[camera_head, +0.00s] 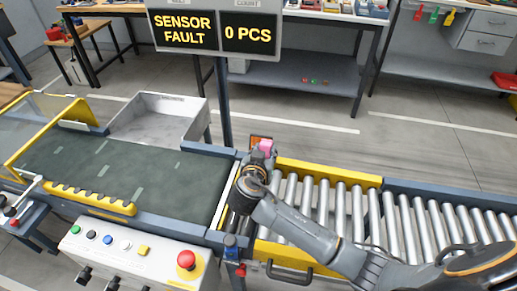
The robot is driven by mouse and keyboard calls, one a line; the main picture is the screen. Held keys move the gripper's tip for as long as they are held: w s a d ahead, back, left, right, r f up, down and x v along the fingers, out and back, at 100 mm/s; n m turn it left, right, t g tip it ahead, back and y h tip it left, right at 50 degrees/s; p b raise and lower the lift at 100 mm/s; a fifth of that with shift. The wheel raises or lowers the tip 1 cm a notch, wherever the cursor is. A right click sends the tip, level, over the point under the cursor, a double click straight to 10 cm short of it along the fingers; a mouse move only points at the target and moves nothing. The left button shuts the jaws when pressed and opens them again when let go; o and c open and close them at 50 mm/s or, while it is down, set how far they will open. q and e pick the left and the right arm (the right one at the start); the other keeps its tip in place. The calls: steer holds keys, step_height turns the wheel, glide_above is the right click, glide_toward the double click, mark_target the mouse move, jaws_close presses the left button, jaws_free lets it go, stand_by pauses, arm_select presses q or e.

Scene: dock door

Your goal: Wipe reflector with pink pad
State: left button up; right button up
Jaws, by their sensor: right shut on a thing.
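My right gripper (262,156) reaches in from the lower right, over the joint between the green belt and the rollers. It is shut on a small pink pad (266,146), which shows at its tip. The reflector (257,139) looks like a small orange-edged plate just behind the pad, at the far rail of the conveyor. The pad and my gripper hide part of it, and I cannot tell whether the pad touches it. My left gripper is not in view.
The green belt (130,173) lies left and the roller conveyor (345,203) right. A sign (218,32) reading "SENSOR FAULT" and "0 PCS" stands on a post behind. A button panel (130,252) is in front. A grey metal bin (160,119) stands behind the belt.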

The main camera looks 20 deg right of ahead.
steer(key=shift+s+d, duration=0.4)
steer(key=shift+d, duration=0.3)
steer(key=shift+s, duration=0.1)
steer(key=shift+w+a+f+b, duration=0.1)
steer(key=shift+w+a+b, duration=0.2)
steer(key=shift+w+a, duration=0.25)
steer(key=shift+w+a+b, duration=0.3)
steer(key=shift+a, duration=0.3)
steer(key=shift+w+a, duration=0.25)
steer(key=shift+a, duration=0.05)
steer(key=shift+w+a+b, duration=0.45)
steer(key=shift+w+a, duration=0.05)
steer(key=shift+a, duration=0.25)
steer(key=shift+w+a+b, duration=0.45)
steer(key=shift+a, duration=0.25)
